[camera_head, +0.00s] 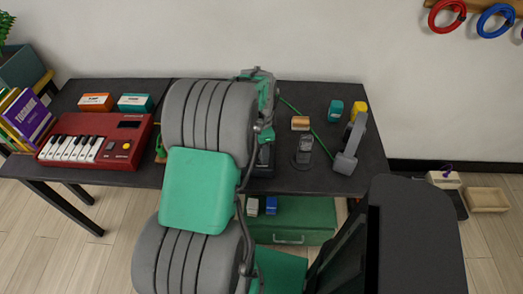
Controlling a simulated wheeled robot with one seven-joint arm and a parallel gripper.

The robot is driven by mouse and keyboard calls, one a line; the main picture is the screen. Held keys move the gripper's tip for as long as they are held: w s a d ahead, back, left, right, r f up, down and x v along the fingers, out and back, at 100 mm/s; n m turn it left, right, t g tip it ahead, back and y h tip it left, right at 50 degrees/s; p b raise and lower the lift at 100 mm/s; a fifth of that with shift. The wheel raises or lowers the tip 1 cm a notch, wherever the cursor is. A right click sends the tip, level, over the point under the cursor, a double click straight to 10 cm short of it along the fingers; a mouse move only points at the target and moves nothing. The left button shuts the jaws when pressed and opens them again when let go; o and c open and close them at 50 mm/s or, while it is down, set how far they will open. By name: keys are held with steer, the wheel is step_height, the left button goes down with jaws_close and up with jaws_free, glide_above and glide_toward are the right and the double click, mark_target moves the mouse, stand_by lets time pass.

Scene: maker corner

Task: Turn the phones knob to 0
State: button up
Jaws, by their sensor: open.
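No knob marked "phones" can be made out in the head view. A dark device (263,162) stands on the table behind my arm, mostly hidden, and I cannot tell whether it carries the knob. A red keyboard (95,140) on the left of the table has a small dark screen and a yellow button; no phones label is readable on it. My large grey and green arm crosses the middle of the view over the table. My gripper's fingertips are hidden behind the arm.
A dark table (290,180) runs along the wall. On its right are a dark upright object (304,151), a grey object (350,146), a teal item (335,110) and a yellow item (358,108). Orange (96,102) and teal (135,103) boxes stand behind the keyboard. A green case (305,218) is below.

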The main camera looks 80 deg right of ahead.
steer(key=shift+f, duration=0.2)
steer(key=shift+c, duration=0.6)
jaws_close()
